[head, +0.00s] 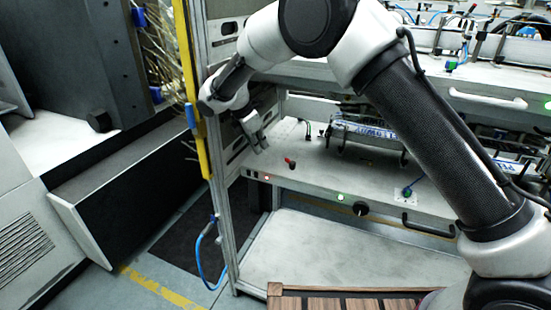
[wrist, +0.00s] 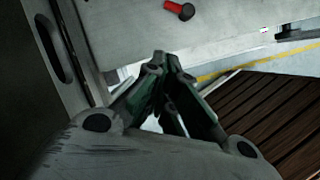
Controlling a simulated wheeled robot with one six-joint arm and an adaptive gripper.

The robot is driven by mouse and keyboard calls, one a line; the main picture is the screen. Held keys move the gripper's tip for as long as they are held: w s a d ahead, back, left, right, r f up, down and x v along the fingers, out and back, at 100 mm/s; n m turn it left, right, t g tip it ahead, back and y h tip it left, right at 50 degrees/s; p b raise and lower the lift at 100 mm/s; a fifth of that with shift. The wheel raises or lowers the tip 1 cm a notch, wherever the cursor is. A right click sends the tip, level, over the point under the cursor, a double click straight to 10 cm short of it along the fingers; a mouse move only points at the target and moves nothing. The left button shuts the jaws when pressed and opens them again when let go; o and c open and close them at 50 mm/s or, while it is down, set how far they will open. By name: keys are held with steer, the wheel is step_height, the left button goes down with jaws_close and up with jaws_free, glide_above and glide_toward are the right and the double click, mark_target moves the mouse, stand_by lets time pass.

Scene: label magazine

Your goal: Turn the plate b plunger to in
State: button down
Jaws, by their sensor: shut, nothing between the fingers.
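A small red-capped plunger or lever (head: 290,163) with a dark tip stands out on the grey lower shelf of the machine. It also shows at the top of the wrist view (wrist: 180,10), beyond my fingertips. No label readable as plate b is visible, so I cannot tell whether this is the named plunger. My gripper (head: 258,143) is left of the red part and apart from it, beside the frame post. In the wrist view my gripper (wrist: 166,62) has its fingertips together with nothing between them.
The machine's upright post (head: 213,175) with a yellow strip stands close to my gripper. A blue-green part on a white plate (head: 407,192) and a black knob (head: 360,208) lie right. A slatted brown surface (head: 340,300) is in front. Shelf space around the red part is clear.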

glide_toward(282, 167)
steer(key=f, duration=0.1)
steer(key=s+a+f, duration=0.1)
steer(key=f, duration=0.3)
steer(key=shift+s+a+f, duration=0.15)
steer(key=shift+a+f, duration=0.05)
steer(key=shift+f, duration=0.05)
steer(key=shift+w+d, duration=0.85)
steer(key=shift+d, duration=0.15)
steer(key=shift+w+d, duration=0.45)
steer(key=shift+d, duration=0.1)
steer(key=shift+w, duration=0.1)
